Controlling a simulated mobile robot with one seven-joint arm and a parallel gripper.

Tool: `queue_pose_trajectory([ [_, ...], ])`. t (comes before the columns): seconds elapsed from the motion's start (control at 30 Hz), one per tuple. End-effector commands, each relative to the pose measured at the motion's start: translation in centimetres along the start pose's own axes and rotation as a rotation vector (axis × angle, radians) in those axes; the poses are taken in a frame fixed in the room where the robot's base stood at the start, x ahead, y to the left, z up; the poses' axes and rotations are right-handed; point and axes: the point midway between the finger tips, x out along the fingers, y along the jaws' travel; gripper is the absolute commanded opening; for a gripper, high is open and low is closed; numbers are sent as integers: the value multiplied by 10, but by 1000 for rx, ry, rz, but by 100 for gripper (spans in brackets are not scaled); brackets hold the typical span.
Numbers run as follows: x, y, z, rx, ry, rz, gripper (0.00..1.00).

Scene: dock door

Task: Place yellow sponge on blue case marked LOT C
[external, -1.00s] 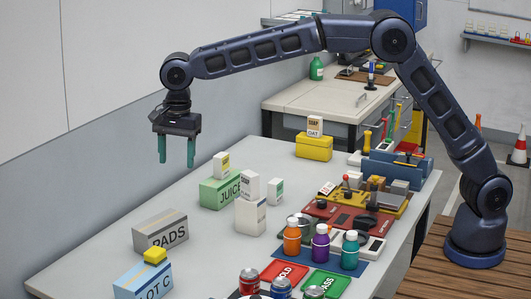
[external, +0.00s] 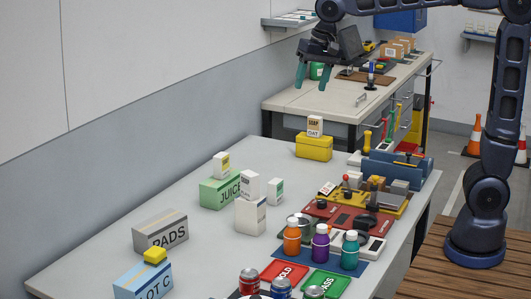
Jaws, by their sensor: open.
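The yellow sponge (external: 155,256) rests on top of the blue case marked LOT C (external: 144,281) at the lower left of the table. The case is partly cut off by the bottom edge of the view. My gripper (external: 312,86) is open and empty, with its two green fingers apart. It is raised high, far from the sponge and the case, in front of the rear bench in the picture.
A grey PADS box (external: 160,232) stands just behind the LOT C case. A green JUICE box (external: 219,193), white cartons (external: 250,216) and a yellow box (external: 314,147) stand farther back. Bottles, cans and trays crowd the right side. The table's left edge strip is clear.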

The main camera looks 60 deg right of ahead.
Motion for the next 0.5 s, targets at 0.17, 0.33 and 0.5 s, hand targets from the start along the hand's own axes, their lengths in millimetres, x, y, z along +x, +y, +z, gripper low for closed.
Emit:
queue_pose_trajectory([
  [0.17, -13, 67, 21, -130, 38, -15, 57],
  [0.33, -15, 125, 46, -259, 77, -19, 57],
  [0.5, -10, 179, 76, -390, 118, -12, 57],
])
